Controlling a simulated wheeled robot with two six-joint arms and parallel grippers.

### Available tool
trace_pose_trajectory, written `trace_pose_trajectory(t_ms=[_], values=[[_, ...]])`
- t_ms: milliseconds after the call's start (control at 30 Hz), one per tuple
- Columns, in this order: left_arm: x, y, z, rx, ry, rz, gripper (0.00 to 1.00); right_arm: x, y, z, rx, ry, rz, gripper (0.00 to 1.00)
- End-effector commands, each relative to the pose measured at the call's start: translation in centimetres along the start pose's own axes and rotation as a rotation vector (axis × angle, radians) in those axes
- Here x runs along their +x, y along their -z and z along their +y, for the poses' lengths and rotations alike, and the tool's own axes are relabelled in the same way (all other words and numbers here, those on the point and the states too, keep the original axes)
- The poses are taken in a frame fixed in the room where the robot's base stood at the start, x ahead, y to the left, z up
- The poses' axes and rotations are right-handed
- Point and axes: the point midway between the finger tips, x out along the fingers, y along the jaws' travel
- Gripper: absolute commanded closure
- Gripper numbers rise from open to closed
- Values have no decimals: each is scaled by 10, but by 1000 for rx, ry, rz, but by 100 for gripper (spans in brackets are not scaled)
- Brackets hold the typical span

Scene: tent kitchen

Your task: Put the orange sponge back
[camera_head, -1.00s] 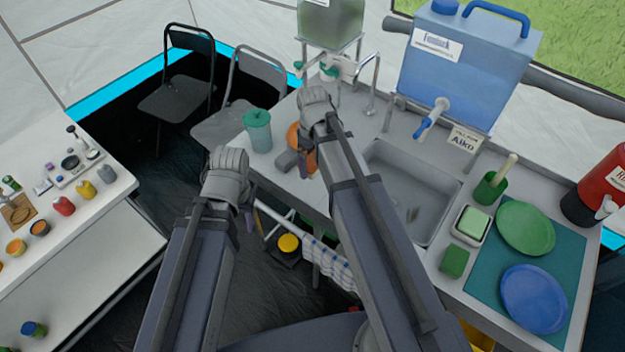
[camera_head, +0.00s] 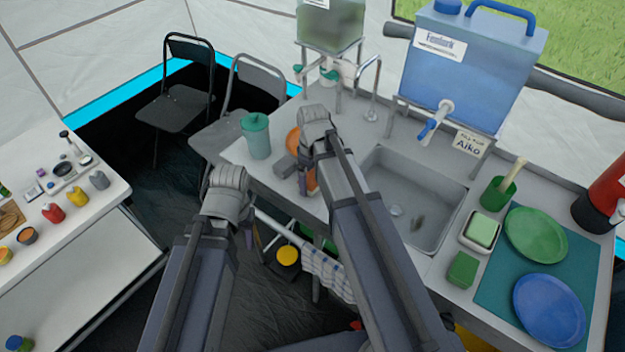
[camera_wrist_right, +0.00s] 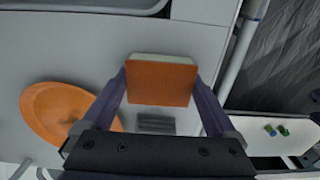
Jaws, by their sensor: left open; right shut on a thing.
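The orange sponge (camera_wrist_right: 162,82), with a pale layer along its far edge, is between the fingers of my right gripper (camera_wrist_right: 162,98) in the right wrist view. That gripper is shut on it. In the head view my right gripper (camera_head: 302,180) is over the left part of the counter, left of the sink, and only a bit of orange sponge (camera_head: 312,180) shows beside its fingers. My left gripper (camera_head: 248,232) is low, in front of the counter's left end, open and apart from everything. Its fingers are mostly hidden.
An orange dish (camera_wrist_right: 60,112) lies beside the right gripper. A teal-lidded cup (camera_head: 256,138) stands at the counter's left. Right of the sink (camera_head: 400,205) are a green sponge (camera_head: 462,270), a pale green block in a dish (camera_head: 482,232), and green and blue plates on a teal mat (camera_head: 492,288).

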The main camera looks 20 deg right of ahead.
Motion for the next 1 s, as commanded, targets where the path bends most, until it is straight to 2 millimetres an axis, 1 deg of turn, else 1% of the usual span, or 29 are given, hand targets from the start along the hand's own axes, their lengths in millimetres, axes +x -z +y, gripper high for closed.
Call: trace_pose_trajectory(t_ms=[67, 100, 167, 467, 633, 767, 1000], values=[[4, 0, 0, 0, 0, 0, 50, 4, 0, 0, 0, 0, 0, 52], [3, 0, 0, 0, 0, 0, 50, 3, 0, 0, 0, 0, 0, 5], [2, 0, 0, 0, 0, 0, 50, 3, 0, 0, 0, 0, 0, 0], [2, 0, 0, 0, 0, 0, 50, 2, 0, 0, 0, 0, 0, 0], [-5, 0, 0, 0, 0, 0, 50, -5, 0, 0, 0, 0, 0, 0], [-16, -1, -2, 0, 0, 0, 50, -16, 0, 0, 0, 0, 0, 0], [-49, -3, -5, 0, 0, 0, 50, -49, 0, 0, 0, 0, 0, 0]])
